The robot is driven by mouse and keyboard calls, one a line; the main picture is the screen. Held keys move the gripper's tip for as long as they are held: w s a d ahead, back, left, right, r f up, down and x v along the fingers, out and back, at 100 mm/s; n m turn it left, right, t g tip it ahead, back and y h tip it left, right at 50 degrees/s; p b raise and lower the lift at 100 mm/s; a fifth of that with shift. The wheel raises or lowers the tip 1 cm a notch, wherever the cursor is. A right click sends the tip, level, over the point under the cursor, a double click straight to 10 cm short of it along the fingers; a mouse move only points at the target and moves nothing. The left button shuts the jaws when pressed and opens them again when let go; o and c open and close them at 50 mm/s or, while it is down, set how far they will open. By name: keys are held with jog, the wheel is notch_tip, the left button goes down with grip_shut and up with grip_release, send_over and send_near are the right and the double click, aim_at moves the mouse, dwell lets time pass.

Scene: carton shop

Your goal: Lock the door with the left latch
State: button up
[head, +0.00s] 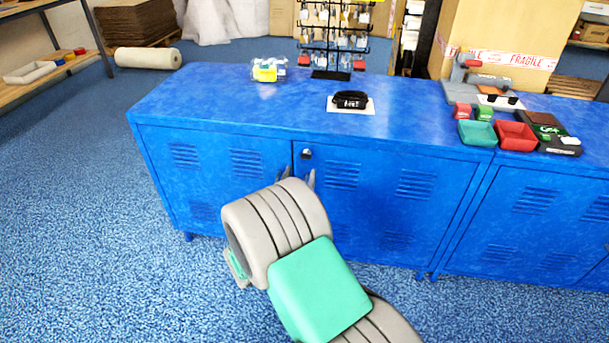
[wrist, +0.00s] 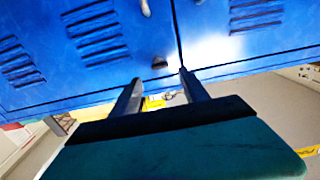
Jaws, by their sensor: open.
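The blue cabinet (head: 400,150) has a pair of front doors that look shut, with a dark seam between them. The latch (head: 306,154) is a small dark piece near the top of the right door, just right of the seam. My gripper (head: 298,176) is open and empty just below the latch, near the door fronts. In the wrist view, which looks upside down, the latch (wrist: 160,65) lies beyond the gap between the fingertips of my gripper (wrist: 160,77). The latch's exact angle is too small to tell.
The blue top holds a yellow item (head: 265,71), a black strap-like item (head: 350,100), a hanging rack (head: 335,35) and, at right, green (head: 477,134) and red (head: 516,136) trays. A second cabinet (head: 545,210) adjoins at right. The blue floor at left (head: 85,190) is clear.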

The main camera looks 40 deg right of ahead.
aim_at(305, 158)
jog(key=x, duration=0.7)
jog(key=shift+d+r, duration=0.1)
jog(key=shift+r, duration=0.05)
grip_shut()
